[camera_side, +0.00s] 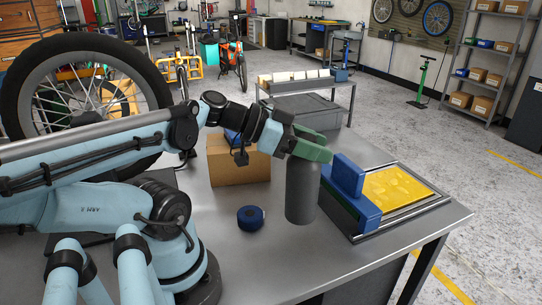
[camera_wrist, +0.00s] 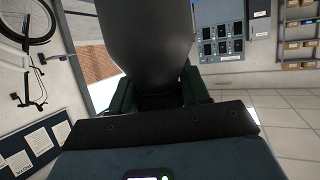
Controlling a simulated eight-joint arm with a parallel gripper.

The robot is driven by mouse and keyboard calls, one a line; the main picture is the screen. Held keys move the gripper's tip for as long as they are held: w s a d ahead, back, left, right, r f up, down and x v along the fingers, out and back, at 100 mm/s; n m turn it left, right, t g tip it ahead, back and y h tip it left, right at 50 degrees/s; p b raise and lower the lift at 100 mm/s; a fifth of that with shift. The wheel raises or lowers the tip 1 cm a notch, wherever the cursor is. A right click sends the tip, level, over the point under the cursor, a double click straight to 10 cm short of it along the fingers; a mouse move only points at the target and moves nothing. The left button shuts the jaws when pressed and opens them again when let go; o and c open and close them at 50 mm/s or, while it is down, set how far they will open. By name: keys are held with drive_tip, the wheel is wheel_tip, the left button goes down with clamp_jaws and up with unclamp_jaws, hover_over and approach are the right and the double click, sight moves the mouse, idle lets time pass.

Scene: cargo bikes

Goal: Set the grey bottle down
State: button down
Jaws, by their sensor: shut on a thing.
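The grey bottle (camera_side: 302,192) is upright over the metal table, in the middle of the side view. My gripper (camera_side: 312,148), with green fingers, is shut on the bottle near its top. The bottle's base looks at or very close to the table top; I cannot tell whether it touches. In the wrist view the dark body of the bottle (camera_wrist: 147,35) fills the upper middle, between the fingers (camera_wrist: 160,95). The bottle's top is hidden by the fingers.
A blue tape roll (camera_side: 251,217) lies left of the bottle. A cardboard box (camera_side: 238,168) stands behind it. A blue block-like part (camera_side: 347,178) and a framed tray with a yellow sheet (camera_side: 398,187) are close on the right. The table's front edge has free room.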

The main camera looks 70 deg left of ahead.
drive_tip(key=r+m+h, duration=0.1)
drive_tip(key=s+r+m+g+h, duration=0.1)
drive_tip(key=shift+d+r+h, duration=0.2)
drive_tip(key=shift+d+h, duration=0.1)
drive_tip(key=shift+d, duration=0.1)
drive_tip(key=shift+s+d+r+m+g+h, duration=0.1)
drive_tip(key=shift+s+r+m+g+h, duration=0.2)
drive_tip(key=shift+r+m, duration=0.2)
drive_tip(key=shift+s+a+r+m+g+h, duration=0.15)
drive_tip(key=shift+r+m+g+h, duration=0.2)
drive_tip(key=shift+r, duration=0.2)
drive_tip(key=shift+s+d+r+m+g+h, duration=0.15)
drive_tip(key=shift+s+r+m+g+h, duration=0.15)
drive_tip(key=shift+r+m, duration=0.2)
drive_tip(key=shift+f, duration=6.3)
drive_tip(key=shift+c, duration=2.4)
unclamp_jaws()
wheel_tip(320, 180, up, 9)
hover_over(314, 190)
drive_tip(key=s+a, duration=0.5)
drive_tip(key=shift+f, duration=0.1)
